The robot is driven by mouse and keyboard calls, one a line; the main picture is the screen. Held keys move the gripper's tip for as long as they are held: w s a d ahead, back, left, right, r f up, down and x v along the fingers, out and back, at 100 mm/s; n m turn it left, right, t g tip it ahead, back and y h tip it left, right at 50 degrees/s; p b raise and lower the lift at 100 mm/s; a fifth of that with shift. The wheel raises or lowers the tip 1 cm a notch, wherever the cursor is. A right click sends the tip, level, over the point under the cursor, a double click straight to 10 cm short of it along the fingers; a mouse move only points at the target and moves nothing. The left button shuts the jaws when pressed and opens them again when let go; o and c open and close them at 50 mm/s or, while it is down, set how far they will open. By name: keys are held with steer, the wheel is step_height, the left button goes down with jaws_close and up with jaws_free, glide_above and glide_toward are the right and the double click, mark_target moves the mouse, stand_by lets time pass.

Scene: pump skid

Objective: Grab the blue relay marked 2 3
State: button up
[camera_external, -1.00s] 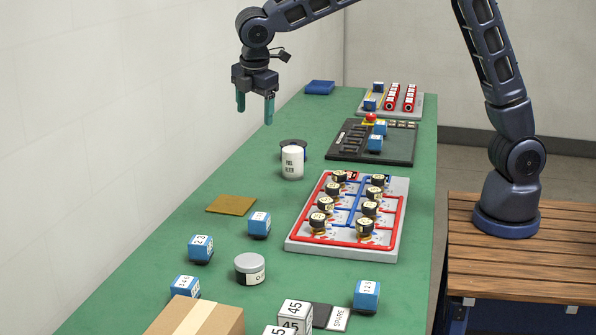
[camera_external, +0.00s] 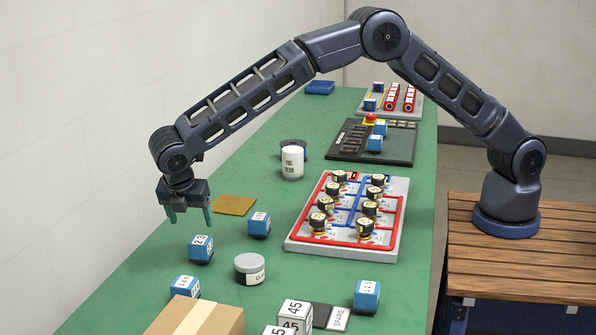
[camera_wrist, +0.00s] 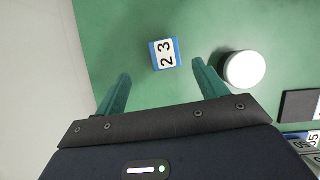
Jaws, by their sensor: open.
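The blue relay marked 2 3 (camera_wrist: 164,54) has a white label on top. It lies on the green table in the wrist view, ahead of and between my fingers. In the external view it is the blue cube (camera_external: 200,249) at the left of the table. My gripper (camera_external: 188,219) is open and empty, with teal fingers pointing down. It is above the table, higher than the relay and slightly behind it in the external view. In the wrist view my gripper's fingers (camera_wrist: 160,82) are spread apart, and nothing is between their tips.
A grey-lidded jar (camera_external: 250,268) stands close to the relay; its white lid (camera_wrist: 244,69) shows in the wrist view. Other blue relays (camera_external: 259,225), (camera_external: 185,287) stand nearby. A cardboard box (camera_external: 196,318) is at the front. The wall (camera_external: 60,150) is at the left.

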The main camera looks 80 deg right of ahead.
mark_target(200, 240)
steer(key=x, duration=0.5)
steer(key=shift+f, duration=0.25)
steer(key=shift+s+x, duration=0.2)
steer(key=shift+x, duration=1.15)
steer(key=shift+s+x, duration=0.15)
steer(key=shift+x, duration=1.15)
steer(key=shift+a, duration=0.15)
steer(key=c, duration=1.1)
steer(key=shift+c, duration=0.2)
steer(key=shift+r, duration=0.1)
